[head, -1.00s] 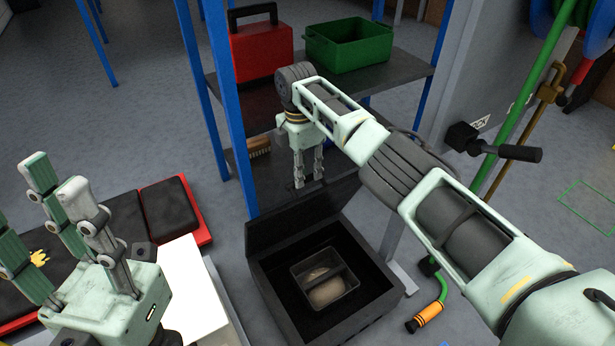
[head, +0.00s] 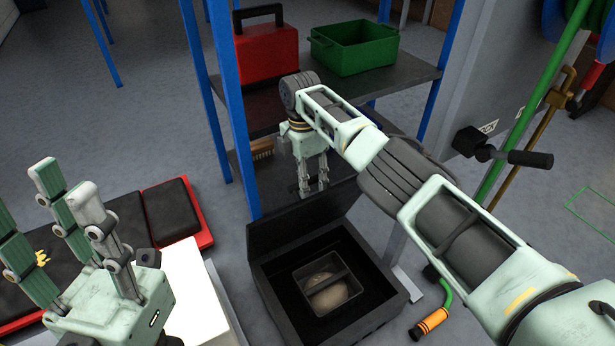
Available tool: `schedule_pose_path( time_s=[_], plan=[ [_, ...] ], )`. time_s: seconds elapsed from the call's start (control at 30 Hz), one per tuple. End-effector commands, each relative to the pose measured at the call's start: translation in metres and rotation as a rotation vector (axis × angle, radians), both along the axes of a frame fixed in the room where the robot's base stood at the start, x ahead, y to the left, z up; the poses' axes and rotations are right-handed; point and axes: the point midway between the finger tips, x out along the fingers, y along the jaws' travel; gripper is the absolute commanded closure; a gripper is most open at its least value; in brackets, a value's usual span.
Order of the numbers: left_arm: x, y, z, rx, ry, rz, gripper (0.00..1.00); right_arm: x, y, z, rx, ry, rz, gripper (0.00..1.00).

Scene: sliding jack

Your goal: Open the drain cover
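A black box (head: 375,307) with a dark lid (head: 285,227) raised along its back side stands open on the floor; I take the lid to be the drain cover. Inside the box sits a small dark tray (head: 335,268) with a rounded tan object (head: 328,298). My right gripper (head: 313,192) points down at the lid's upper edge, its two fingers a little apart. Whether they pinch the lid is too small to tell. My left gripper (head: 45,200) is at the left, fingers pointing up and spread, empty, away from the box.
A shelf with blue posts holds a red toolbox (head: 265,50) and a green crate (head: 353,50) behind the box. A black-and-red padded creeper (head: 172,212) and a white surface (head: 190,285) lie left. A green hose with an orange end (head: 428,325) lies right of the box.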

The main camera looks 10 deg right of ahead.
Motion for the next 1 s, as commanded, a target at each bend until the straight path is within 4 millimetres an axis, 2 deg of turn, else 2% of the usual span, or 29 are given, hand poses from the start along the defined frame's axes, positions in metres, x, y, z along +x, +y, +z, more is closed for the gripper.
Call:
schedule_pose_path(
  time_s=[0.27,0.7,1.0],
  plan=[
    [-0.002,0.001,0.005,-0.002,-0.012,0.002,0.6,0.001,0.0,0.005,-0.001,-0.003,0.001,0.66],
    [-0.002,0.001,0.004,-0.002,-0.008,0.001,0.6,0.009,0.004,0.068,0.0,-0.003,0.001,0.66],
    [-0.002,0.001,0.003,-0.001,-0.007,0.001,0.6,0.009,0.004,0.076,-0.002,-0.001,0.002,0.66]
  ],
)
